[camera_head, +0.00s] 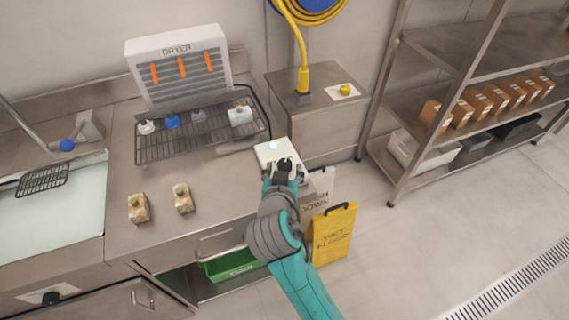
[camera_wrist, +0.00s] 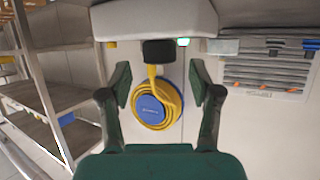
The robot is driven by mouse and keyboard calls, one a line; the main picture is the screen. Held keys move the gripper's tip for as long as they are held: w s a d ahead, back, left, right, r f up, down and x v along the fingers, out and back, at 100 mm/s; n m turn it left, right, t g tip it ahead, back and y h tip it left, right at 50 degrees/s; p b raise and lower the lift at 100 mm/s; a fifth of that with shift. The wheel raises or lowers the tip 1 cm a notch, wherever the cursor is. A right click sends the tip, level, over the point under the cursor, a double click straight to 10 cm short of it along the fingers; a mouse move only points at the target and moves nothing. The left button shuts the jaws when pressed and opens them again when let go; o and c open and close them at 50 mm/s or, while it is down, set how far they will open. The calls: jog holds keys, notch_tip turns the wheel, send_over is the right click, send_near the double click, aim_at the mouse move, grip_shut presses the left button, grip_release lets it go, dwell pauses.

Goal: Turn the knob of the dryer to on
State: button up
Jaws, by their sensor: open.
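The dryer (camera_head: 180,70) is a white unit with a grey louvred front and orange strips, standing against the wall; it shows upside down in the wrist view (camera_wrist: 265,72). A white control box (camera_head: 266,154) sits at the counter's right front corner, with a pale green lamp (camera_head: 274,145) lit on it. Its black knob (camera_head: 284,164) faces my gripper (camera_head: 284,175). In the wrist view the knob (camera_wrist: 158,52) is centred between my open fingers (camera_wrist: 160,80), around their tips, with a gap visible on both sides. The knob's pointer or markings cannot be made out.
A wire rack (camera_head: 185,145) with several small bottles stands before the dryer. Two sponge-like blocks (camera_head: 183,198) lie on the counter. A yellow wet-floor sign (camera_head: 335,235) stands below my arm. A yellow plug and cable (camera_head: 303,80) are at the right.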

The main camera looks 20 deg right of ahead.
jog(key=v, duration=0.8)
jog(key=shift+f, duration=0.2)
jog(key=s+d+f+n+t+y, duration=0.1)
jog(key=s+f+n+y, duration=0.2)
jog(key=s+f, duration=0.4)
jog(key=s+d+f+n+y, duration=0.2)
jog(key=s+f+n, duration=0.2)
jog(key=s+f, duration=0.25)
jog(key=s+d+r+m+t, duration=0.1)
jog(key=s+r, duration=0.1)
jog(key=s, duration=0.8)
jog(key=s+d+r, duration=0.1)
jog(key=s, duration=0.9)
jog(key=shift+r+m+t+y, duration=0.4)
